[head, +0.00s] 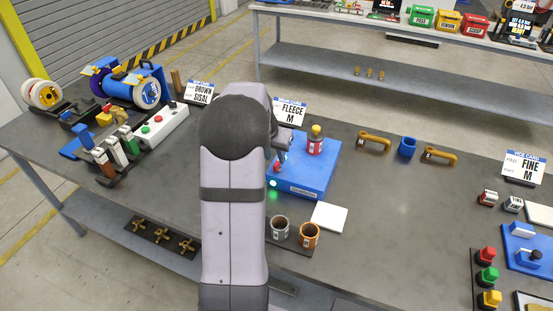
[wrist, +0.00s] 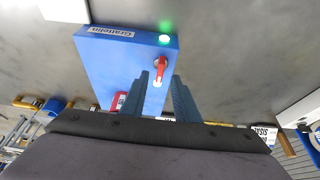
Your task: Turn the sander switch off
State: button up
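A blue box (head: 318,168) with a lit green lamp (head: 273,183) stands on the table just right of my arm. In the wrist view the blue box (wrist: 112,62) carries a red switch handle (wrist: 160,68) near the glowing green lamp (wrist: 164,39). My gripper (wrist: 160,78) is open, with its two blue fingers on either side of the red handle and gaps showing. Whether a finger touches the handle, I cannot tell. In the head view my arm partly hides the box's left side and the switch.
A red can with a yellow top (head: 315,140) stands on the box. Two cups (head: 309,235) and a white pad (head: 329,217) lie near its front. Ochre handles (head: 374,142) lie to the right. A blue machine with discs (head: 147,93) and a button box (head: 160,126) stand left.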

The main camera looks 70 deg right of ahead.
aim_at(277, 162)
jog(key=shift+p+x, duration=0.6)
jog(key=shift+x, duration=1.55)
grip_shut()
